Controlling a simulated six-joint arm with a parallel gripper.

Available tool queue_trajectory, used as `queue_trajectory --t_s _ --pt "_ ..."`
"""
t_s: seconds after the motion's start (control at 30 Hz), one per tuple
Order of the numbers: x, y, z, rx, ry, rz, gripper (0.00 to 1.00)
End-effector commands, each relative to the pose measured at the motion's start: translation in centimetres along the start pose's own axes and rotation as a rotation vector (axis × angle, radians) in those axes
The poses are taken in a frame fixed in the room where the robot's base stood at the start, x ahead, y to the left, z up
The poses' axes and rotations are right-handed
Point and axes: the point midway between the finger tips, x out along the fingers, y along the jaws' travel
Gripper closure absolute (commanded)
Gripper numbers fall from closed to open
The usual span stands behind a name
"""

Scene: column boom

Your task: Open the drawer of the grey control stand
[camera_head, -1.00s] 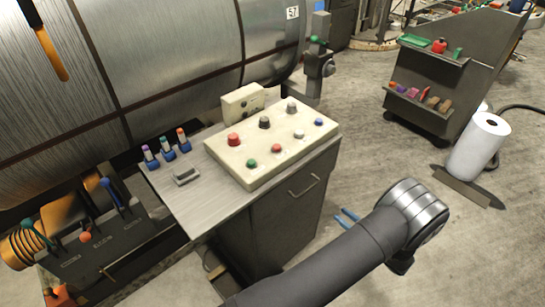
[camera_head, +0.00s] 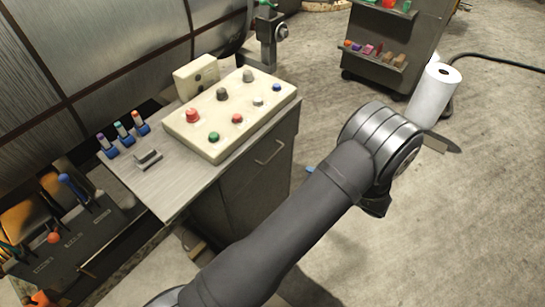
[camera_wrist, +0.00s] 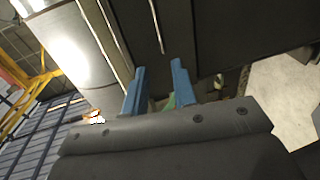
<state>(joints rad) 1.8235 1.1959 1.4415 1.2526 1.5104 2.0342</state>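The grey control stand (camera_head: 235,200) is left of centre in the head view, with a dark front and a thin bar handle (camera_head: 270,152) high on it. Its drawer appears shut. My gripper's blue fingers (camera_wrist: 158,68) stand apart in the wrist view with nothing between them. A dark panel lies beyond them, with a thin pale bar (camera_wrist: 157,27), which looks like the handle, ahead of the tips and apart from them. In the head view my arm hides the gripper, except for a bit of blue right of the stand's front.
A cream button panel (camera_head: 230,112) and a small grey block (camera_head: 148,159) are on the stand's top. A white roll (camera_head: 433,95) and a dark shelf cart (camera_head: 395,45) stand at the upper right. The floor at right is clear.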

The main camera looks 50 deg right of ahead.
Motion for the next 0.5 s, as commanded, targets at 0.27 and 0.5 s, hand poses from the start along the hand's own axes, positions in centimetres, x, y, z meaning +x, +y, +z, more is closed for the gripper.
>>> queue_trajectory --t_s 0.27,0.5 --pt "2.5 0.1 -0.1 0.025 0.004 -0.002 0.75" --pt "7.7 0.1 -0.1 0.023 0.004 -0.002 0.75"
